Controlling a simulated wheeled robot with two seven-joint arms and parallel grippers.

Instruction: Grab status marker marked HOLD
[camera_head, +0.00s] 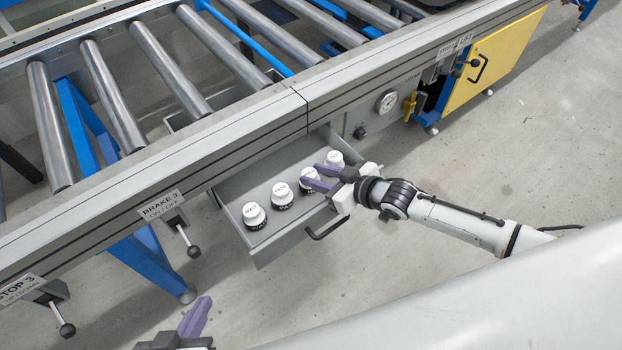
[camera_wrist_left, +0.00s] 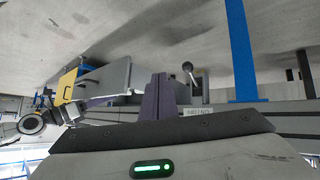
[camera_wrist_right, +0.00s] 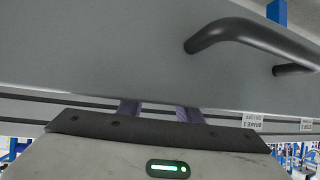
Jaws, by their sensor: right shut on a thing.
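Several white-topped status markers with dark ribbed bases stand in a row in the open grey drawer (camera_head: 232,192): a near-left one (camera_head: 254,215), a second (camera_head: 282,195), a third (camera_head: 310,177) and a far one (camera_head: 335,158). Their lettering is too small to read surely, so I cannot tell which says HOLD. My right gripper (camera_head: 315,177) reaches in over the drawer front, its purple fingers shut on the third marker. In the right wrist view, the drawer front hides the held marker. My left gripper (camera_wrist_left: 160,97) is shut and empty, away from the drawer.
The drawer's dark bar handle (camera_head: 328,229) sticks out below my right gripper. A roller conveyor (camera_head: 190,75) runs behind. Levers hang below its rail by the BRAKE 3 label (camera_head: 162,205). A yellow cabinet door (camera_head: 497,62) stands at upper right. Floor in front is clear.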

